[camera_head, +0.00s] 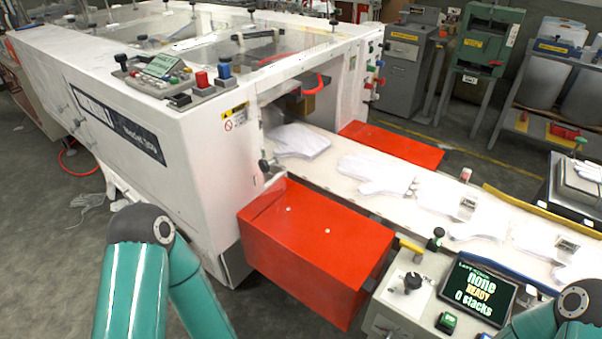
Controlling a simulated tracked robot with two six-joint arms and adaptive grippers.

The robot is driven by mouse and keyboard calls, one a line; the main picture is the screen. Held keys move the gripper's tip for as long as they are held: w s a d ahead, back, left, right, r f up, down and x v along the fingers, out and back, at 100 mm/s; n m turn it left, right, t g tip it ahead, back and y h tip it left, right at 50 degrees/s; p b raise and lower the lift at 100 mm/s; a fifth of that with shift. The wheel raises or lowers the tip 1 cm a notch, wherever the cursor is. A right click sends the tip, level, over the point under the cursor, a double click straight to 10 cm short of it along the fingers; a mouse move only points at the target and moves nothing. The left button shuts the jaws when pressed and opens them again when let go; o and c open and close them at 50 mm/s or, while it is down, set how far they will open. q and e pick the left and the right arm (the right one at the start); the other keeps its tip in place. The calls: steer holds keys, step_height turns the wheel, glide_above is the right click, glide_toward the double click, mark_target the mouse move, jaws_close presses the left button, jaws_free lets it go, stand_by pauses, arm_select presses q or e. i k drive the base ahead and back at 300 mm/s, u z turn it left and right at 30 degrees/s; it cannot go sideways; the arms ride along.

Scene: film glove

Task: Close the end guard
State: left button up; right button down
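The white machine (190,110) has an opening at its near right end, where the conveyor belt (335,148) comes out. A clear panel (290,66) with a pale edge sits above this opening and seems to be the end guard; it looks raised, but its exact angle is hard to tell. A red curved handle (322,82) shows just below it. The opening under it is uncovered, and a white glove (298,140) lies on the belt there. Only teal links of my two arms show at the bottom left and bottom right; both grippers are out of view.
Red boxes (315,245) (392,145) flank the belt. More white gloves (378,176) lie along it. A control box with a screen (478,290) reading "none READY 0 stacks" stands at lower right. Buttons (202,79) sit on the machine top.

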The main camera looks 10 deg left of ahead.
mark_target(265, 164)
steer(key=z, duration=0.45)
steer(key=k, duration=0.95)
steer(key=u, duration=0.8)
steer(key=i, duration=1.25)
steer(key=u, duration=0.05)
